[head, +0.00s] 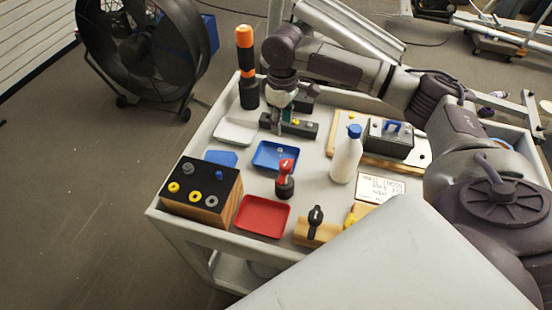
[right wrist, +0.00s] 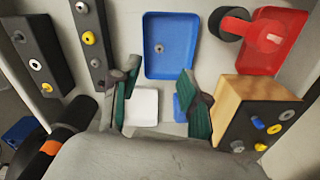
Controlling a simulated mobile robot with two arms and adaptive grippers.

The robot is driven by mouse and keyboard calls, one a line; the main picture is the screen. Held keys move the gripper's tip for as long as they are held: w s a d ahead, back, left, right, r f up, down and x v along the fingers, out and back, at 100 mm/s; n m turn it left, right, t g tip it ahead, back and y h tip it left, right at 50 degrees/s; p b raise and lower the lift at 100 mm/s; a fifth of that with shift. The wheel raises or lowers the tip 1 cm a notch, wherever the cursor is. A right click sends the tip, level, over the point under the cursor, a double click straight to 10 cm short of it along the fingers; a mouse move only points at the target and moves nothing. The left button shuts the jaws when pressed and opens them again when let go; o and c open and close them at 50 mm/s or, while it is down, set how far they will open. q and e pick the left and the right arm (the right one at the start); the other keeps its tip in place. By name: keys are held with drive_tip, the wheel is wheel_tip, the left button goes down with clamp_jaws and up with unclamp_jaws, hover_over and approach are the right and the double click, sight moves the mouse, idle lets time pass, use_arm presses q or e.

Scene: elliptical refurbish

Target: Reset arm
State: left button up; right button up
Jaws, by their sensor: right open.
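My right gripper (head: 281,108) hangs over the back part of the grey cart top (head: 318,128), above a dark peg rail (head: 303,129) and close behind the blue tray (head: 270,160). In the right wrist view its two green-padded fingers (right wrist: 160,72) are spread apart with nothing between them. The blue tray (right wrist: 172,25) lies beyond the fingertips with a small metal ring (right wrist: 159,48) in it. The white tray (right wrist: 142,107) shows between the fingers. My right arm comes in from the right across the back of the cart. My left gripper is not in view.
An orange and black bottle-like tool (head: 246,68) stands close left of the gripper. A white bottle with a blue cap (head: 346,158), a red-topped tool (head: 286,180), a red tray (head: 262,216) and a block with rings (head: 206,192) stand nearer. A fan (head: 140,50) stands behind.

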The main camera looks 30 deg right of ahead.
drive_tip(key=shift+r, duration=1.7)
